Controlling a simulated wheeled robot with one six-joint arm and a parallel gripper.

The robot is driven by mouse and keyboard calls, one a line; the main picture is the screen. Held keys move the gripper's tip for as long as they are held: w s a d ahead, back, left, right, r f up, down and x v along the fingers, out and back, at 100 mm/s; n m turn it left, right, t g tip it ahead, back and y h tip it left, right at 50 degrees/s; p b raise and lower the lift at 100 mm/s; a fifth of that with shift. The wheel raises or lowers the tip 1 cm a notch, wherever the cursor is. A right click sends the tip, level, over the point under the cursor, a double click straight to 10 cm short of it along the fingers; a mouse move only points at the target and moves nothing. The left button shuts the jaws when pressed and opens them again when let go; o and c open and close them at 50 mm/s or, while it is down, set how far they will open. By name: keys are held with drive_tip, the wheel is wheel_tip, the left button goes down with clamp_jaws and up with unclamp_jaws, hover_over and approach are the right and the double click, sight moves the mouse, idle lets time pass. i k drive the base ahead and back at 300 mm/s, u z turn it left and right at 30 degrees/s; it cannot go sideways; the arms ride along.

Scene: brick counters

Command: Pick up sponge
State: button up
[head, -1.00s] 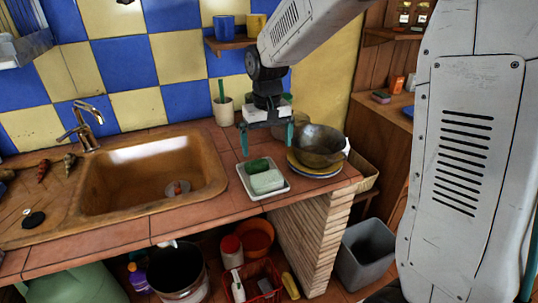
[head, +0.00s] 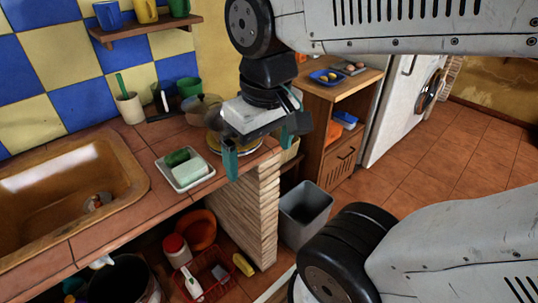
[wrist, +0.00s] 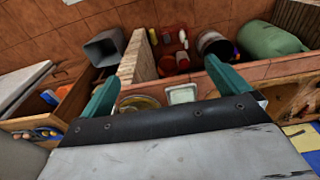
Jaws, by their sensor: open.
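A white tray (head: 206,182) on the brick counter holds a pale green block (head: 189,170) and a dark green piece (head: 177,157) behind it. I cannot tell for sure which of the two is the sponge. The tray also shows in the wrist view (wrist: 182,101), between and beyond the fingers. My gripper (head: 258,152) is open and empty. In the head view it hangs to the right of the tray, above the counter's right end, and partly covers the plates. Its two teal fingers also show in the wrist view (wrist: 161,70).
The sink (head: 125,195) is left of the tray. A lidded pot (head: 202,108), a utensil cup (head: 130,108) and yellow plates (head: 243,148) stand near it. Below are a grey bin (head: 306,212) and red basket (head: 212,270). Open floor (head: 450,150) lies right.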

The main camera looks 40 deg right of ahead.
sight(189, 173)
drive_tip(key=k, duration=1.3)
drive_tip(key=z, duration=0.7)
drive_tip(key=i, duration=1.8)
drive_tip(key=u, duration=0.75)
